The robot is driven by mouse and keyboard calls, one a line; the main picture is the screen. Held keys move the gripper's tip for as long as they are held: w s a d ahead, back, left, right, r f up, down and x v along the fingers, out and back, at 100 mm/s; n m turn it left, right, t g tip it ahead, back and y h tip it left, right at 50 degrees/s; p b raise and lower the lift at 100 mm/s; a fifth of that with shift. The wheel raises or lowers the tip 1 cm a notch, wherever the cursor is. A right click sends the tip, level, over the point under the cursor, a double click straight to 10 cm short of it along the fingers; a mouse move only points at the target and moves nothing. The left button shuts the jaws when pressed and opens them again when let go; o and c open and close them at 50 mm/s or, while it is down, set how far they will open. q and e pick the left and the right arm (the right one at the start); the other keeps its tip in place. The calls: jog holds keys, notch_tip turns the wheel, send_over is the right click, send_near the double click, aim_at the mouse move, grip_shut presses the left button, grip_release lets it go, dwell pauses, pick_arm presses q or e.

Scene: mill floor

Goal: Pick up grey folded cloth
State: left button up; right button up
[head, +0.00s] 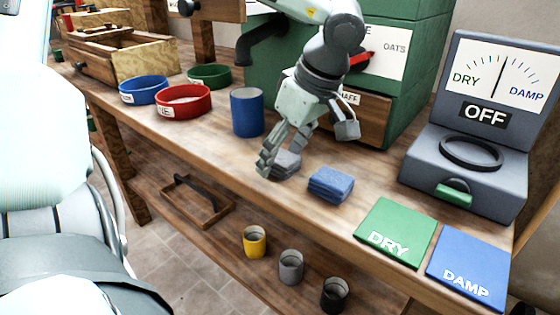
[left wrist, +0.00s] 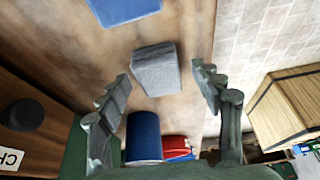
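The grey folded cloth (head: 287,164) lies on the workbench, just left of a blue folded cloth (head: 331,184). My left gripper (head: 305,150) is open and points down over the grey cloth, partly covering it in the head view. In the left wrist view the grey cloth (left wrist: 157,72) shows between the spread fingers of the left gripper (left wrist: 163,80), with gaps on both sides. The blue cloth (left wrist: 125,8) is at the top edge there. My right gripper is not in view.
A blue cylinder (head: 247,112) stands left of the gripper, with a red bowl (head: 183,101) farther left. A green cabinet (head: 410,75) stands behind. A grey tester (head: 470,165) and the green DRY (head: 395,232) and blue DAMP (head: 467,267) mats are at right.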

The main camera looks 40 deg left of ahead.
aim_at(278, 158)
pick_arm(q)
jog(key=c, duration=1.2)
jog(key=shift+r, duration=0.5)
jog(key=r, duration=0.3)
jog(key=shift+s+a+r, duration=0.15)
jog(key=shift+s+r, duration=0.25)
jog(key=s+a+r, duration=0.3)
jog(key=s+r, duration=0.3)
jog(key=s, duration=0.4)
jog(key=shift+s+p, duration=0.2)
jog(key=shift+p, duration=0.15)
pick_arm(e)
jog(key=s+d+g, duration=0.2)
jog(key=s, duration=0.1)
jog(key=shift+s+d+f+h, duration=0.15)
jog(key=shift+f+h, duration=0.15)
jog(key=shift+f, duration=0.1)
pick_arm(q)
jog(key=shift+r, duration=0.1)
